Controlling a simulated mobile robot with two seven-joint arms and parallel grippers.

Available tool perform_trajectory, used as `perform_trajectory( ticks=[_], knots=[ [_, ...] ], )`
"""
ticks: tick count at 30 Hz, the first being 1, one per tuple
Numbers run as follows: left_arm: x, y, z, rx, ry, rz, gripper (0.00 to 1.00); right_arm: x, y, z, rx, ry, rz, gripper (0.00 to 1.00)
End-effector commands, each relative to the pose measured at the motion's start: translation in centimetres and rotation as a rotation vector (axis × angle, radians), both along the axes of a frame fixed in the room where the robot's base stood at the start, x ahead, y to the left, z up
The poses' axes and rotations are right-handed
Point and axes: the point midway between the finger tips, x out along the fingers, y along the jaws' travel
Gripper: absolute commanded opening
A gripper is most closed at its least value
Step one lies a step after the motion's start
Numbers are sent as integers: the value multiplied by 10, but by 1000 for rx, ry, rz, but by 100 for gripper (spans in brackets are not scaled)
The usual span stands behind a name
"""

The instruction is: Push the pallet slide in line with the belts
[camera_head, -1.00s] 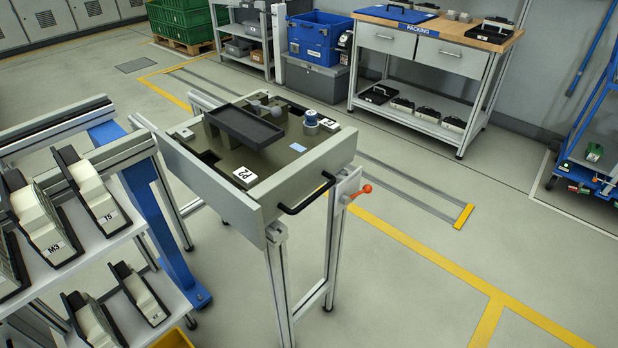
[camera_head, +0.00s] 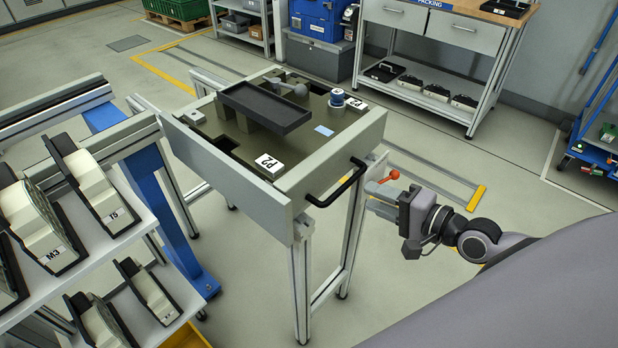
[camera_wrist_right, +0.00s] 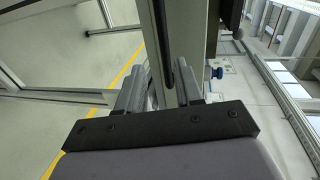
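The pallet slide (camera_head: 228,170) is a grey box-like frame on aluminium legs, with a black bar handle (camera_head: 336,187) on its near right side. A dark pallet (camera_head: 325,131) with a black tray and a P2 label lies on it. A lever with a red knob (camera_head: 390,176) sticks out from its right leg. The belt end (camera_head: 103,118) with a blue part is at the left, angled differently from the slide's front panel. My right gripper (camera_head: 374,200) is just below the red knob, beside the leg. In the wrist view its fingers (camera_wrist_right: 162,92) are apart, facing an aluminium post; contact is unclear.
Floor rails (camera_head: 430,168) run behind the slide to a yellow end piece (camera_head: 477,198). A rack (camera_head: 150,235) with several black-and-cream parts stands at the left front. The packing bench (camera_head: 465,32) is at the back. The floor at right is open.

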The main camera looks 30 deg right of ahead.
Motion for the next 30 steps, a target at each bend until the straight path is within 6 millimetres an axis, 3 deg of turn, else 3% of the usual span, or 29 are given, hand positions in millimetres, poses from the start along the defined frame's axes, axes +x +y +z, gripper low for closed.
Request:
perform_trajectory(
  ticks=[8,24,30],
  knots=[
    [0,0,-1,-1,0,-1,0,11,-1,4,46,7,-13,36],
    [-1,-1,0,-1,1,-2,0,59,19,-7,43,6,-12,36],
    [-1,-1,0,-1,1,-2,0,67,23,-9,42,9,-11,36]
  ],
)
